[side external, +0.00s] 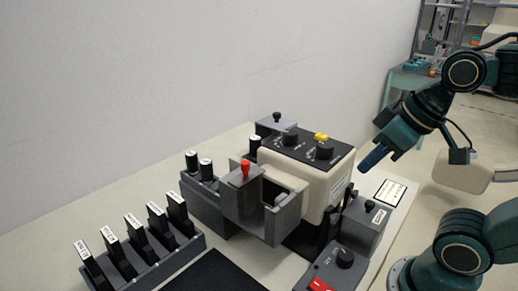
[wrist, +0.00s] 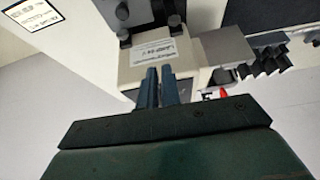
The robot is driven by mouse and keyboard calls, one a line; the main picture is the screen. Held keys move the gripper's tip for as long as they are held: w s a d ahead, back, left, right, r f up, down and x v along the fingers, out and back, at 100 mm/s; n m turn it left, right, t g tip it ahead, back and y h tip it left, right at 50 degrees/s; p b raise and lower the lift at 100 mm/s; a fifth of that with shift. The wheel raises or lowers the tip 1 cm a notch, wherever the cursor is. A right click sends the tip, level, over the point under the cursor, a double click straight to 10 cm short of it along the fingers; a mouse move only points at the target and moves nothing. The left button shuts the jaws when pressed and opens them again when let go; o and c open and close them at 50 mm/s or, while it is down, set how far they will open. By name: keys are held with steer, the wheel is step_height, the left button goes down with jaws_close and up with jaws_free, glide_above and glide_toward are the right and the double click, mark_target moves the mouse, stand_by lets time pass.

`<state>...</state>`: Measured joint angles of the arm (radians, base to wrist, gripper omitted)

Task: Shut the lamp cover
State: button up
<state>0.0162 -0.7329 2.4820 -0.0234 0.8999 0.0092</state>
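The beige instrument (side external: 318,185) with a black top panel stands on the bench. In the wrist view, a pale face with a label that seems to read "LAMP" (wrist: 150,55) lies just beyond my fingertips. I cannot clearly make out the lamp cover's edge or its angle. My gripper (side external: 372,158) is to the right of the instrument at about its top height, pointing down and left, apart from it in the side view. In the wrist view its two fingers (wrist: 161,86) are close together with nothing visible between them.
A grey compartment with a red knob (side external: 245,168) stands at the instrument's left front. A grey box with a black knob (side external: 362,222) stands at its right, near a white card (side external: 390,192).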

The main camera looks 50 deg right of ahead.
steer(key=shift+m+y, duration=0.3)
steer(key=shift+y, duration=0.3)
steer(key=w+r, duration=0.1)
steer(key=w, duration=0.1)
steer(key=w+r, duration=0.2)
steer(key=w, duration=0.1)
steer(key=w+r, duration=0.1)
steer(key=w, duration=0.1)
steer(key=shift+w+r, duration=0.15)
steer(key=shift+r, duration=0.1)
jaws_close()
steer(key=w+d+r+y, duration=0.1)
steer(key=w+d+r, duration=0.25)
steer(key=w, duration=0.35)
steer(key=m+y, duration=0.1)
glide_toward(279, 120)
steer(key=s+r, duration=0.3)
steer(key=s, duration=0.1)
steer(key=w+d+y, duration=0.1)
steer(key=d, duration=0.6)
steer(key=shift+d+f, duration=0.2)
steer(key=shift+d, duration=0.2)
steer(key=shift+w+a+f, duration=0.1)
steer(key=shift+w+f, duration=0.05)
